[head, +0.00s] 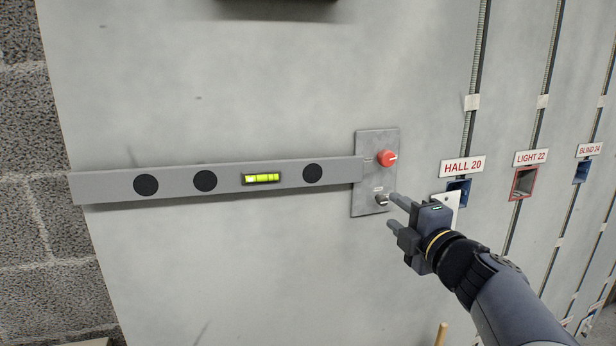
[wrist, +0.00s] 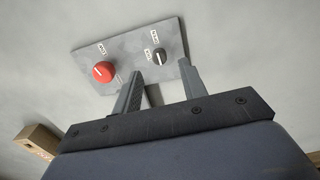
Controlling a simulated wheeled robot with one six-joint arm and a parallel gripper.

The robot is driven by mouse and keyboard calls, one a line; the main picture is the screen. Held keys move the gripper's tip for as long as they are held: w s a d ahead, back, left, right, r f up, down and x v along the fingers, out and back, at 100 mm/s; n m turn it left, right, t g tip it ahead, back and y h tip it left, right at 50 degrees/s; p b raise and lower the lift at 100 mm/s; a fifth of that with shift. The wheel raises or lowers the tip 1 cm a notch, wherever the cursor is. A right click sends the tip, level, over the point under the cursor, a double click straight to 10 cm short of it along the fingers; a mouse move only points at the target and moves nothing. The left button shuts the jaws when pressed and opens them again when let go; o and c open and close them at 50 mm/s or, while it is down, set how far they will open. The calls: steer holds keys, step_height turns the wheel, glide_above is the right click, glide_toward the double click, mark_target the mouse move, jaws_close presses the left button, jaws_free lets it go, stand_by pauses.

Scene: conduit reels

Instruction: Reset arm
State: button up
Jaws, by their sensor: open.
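My gripper (head: 392,212) is in front of the grey wall panel, at the lower right of a small metal control plate (head: 367,186). Its two fingers are apart with nothing between them. In the wrist view the open fingers (wrist: 160,85) point toward the same plate (wrist: 125,46). The plate carries a red knob (head: 387,158) and, below it, a small dark knob (head: 381,199). In the wrist view the red knob (wrist: 103,72) is at left and the dark knob (wrist: 160,55) lies just beyond the fingertips. I cannot tell whether a finger touches it.
A grey spirit level (head: 225,181) with a yellow-green vial lies across the panel, its right end at the plate. Right of my gripper are labels HALL 20 (head: 462,167), LIGHT 22 (head: 530,157) and BLIND 24 (head: 590,150) above boxes and vertical conduits. A block wall (head: 25,180) is at left.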

mark_target(385, 200)
steer(key=x, duration=0.5)
steer(key=shift+a+f, duration=0.1)
steer(key=shift+r+m+p, duration=0.25)
steer(key=shift+m+p, duration=0.25)
steer(key=shift+m, duration=0.2)
steer(key=shift+s+r+m+p, duration=0.15)
steer(key=shift+m+p, duration=0.2)
steer(key=shift+m, duration=0.25)
steer(key=m+p, duration=0.3)
steer(key=m, duration=0.3)
steer(key=shift+p, duration=0.4)
steer(key=m+p, duration=0.1)
steer(key=m, duration=0.1)
steer(key=m+p, duration=0.2)
steer(key=shift+d+m, duration=0.2)
steer(key=shift+m, duration=0.2)
steer(key=m+p, duration=0.4)
steer(key=shift+m, duration=0.3)
steer(key=shift+s+d+f, duration=0.1)
steer(key=shift+s+f, duration=0.05)
steer(key=shift+f, duration=0.05)
steer(key=shift+s+d, duration=0.15)
steer(key=shift+s, duration=0.3)
